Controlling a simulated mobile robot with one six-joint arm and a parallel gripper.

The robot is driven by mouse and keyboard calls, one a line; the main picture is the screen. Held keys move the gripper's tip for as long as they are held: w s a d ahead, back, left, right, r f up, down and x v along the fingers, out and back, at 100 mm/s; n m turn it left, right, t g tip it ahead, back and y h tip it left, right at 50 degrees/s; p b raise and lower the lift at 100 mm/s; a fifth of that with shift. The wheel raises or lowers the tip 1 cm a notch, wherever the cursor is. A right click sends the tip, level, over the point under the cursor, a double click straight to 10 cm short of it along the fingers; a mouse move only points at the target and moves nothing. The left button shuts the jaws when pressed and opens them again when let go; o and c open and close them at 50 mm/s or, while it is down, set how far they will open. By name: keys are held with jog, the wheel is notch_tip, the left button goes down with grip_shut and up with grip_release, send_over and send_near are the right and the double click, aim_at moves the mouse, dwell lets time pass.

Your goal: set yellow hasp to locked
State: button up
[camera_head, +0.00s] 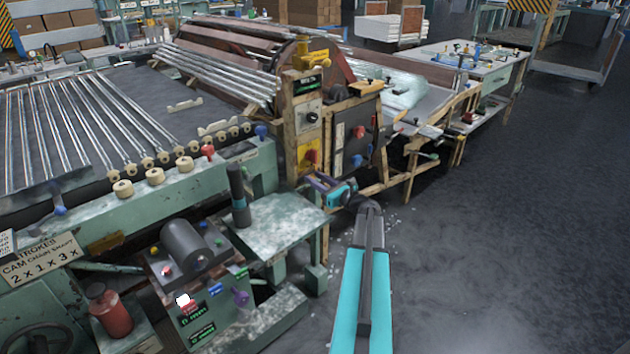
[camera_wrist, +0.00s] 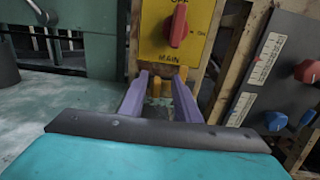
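A yellow panel (camera_wrist: 160,38) with a red knob (camera_wrist: 180,26) and the words OFF, ON and MAIN is straight ahead in the wrist view. The knob's handle stands upright, towards OFF. Just below the panel is a small yellow fitting (camera_wrist: 155,86), which looks like the yellow hasp; its setting cannot be made out. My gripper (camera_wrist: 158,82) has its purple fingers apart on either side of this fitting, with a gap between them; contact cannot be told. In the head view my gripper (camera_head: 314,181) points at the wooden post below the red knob (camera_head: 311,156) and hides the hasp.
A dark panel (camera_wrist: 272,75) with red and blue knobs is close on the right. A green table (camera_head: 275,222) with a dark upright cylinder (camera_head: 238,195) is left of my gripper. Wooden rails (camera_head: 385,185) stand to its right. The floor (camera_head: 520,230) farther right is clear.

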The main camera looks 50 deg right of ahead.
jog(key=s+a, duration=0.1)
jog(key=s, duration=1.2)
jog(key=shift+s+b, duration=0.3)
jog(key=shift+s, duration=0.05)
